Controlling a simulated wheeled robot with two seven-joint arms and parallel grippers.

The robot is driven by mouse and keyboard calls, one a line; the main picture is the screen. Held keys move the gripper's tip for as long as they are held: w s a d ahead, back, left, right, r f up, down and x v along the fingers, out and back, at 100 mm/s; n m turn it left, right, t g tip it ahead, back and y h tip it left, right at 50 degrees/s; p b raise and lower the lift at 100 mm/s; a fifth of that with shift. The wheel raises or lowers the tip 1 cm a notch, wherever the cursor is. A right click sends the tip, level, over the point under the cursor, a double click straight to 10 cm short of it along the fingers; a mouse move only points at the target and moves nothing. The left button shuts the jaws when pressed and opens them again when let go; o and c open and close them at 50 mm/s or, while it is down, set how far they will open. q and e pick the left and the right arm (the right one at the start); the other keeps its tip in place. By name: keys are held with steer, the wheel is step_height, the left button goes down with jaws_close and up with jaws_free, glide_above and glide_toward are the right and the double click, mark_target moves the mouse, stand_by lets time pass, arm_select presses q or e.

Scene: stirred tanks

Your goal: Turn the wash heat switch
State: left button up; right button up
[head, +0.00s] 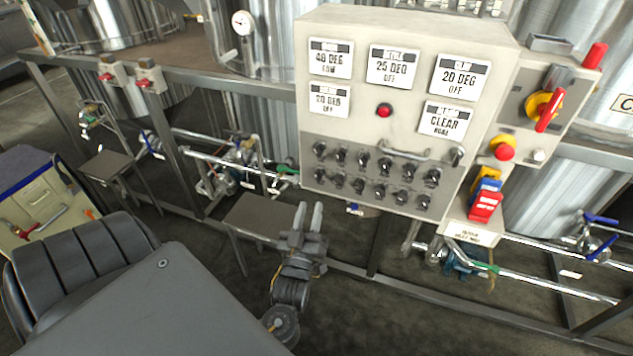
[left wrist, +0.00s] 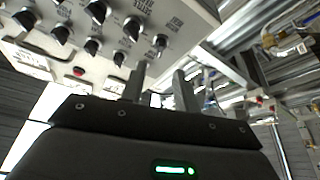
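The beige control panel (head: 375,130) carries two rows of black rotary switches (head: 375,178) along its lower part. Their labels are too small to tell which is the wash heat switch. My left gripper (head: 308,216) is below the panel's lower left corner, fingers pointing up, open and empty, apart from the switches. In the left wrist view the two fingers (left wrist: 160,90) stand apart, with several black switches (left wrist: 97,12) above and to the left, nothing between the fingers. My right gripper is not in view.
Above the switches are white displays (head: 391,66) and a red lamp (head: 384,110). A red and yellow rotary handle (head: 545,107) and emergency button (head: 503,150) sit on the right box. Pipes and a rail run below.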

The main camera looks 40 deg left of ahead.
mark_target(318, 179)
arm_select(q)
steer(key=x, duration=0.8)
steer(key=shift+w+a+r, duration=0.1)
steer(key=shift+w+a, duration=0.05)
steer(key=shift+w, duration=0.15)
steer(key=shift+c, duration=0.4)
jaws_close()
steer(key=shift+n, duration=0.3)
steer(key=n+g+y, duration=0.1)
steer(key=n, duration=0.1)
steer(key=n+g+y, duration=0.1)
steer(key=n, duration=0.2)
steer(key=shift+r+n+g+y, duration=0.15)
steer(key=shift+n+g, duration=0.35)
steer(key=shift+n, duration=0.6)
steer(key=shift+n+g+y, duration=0.25)
steer(key=shift+n+g, duration=0.25)
steer(key=shift+n, duration=0.9)
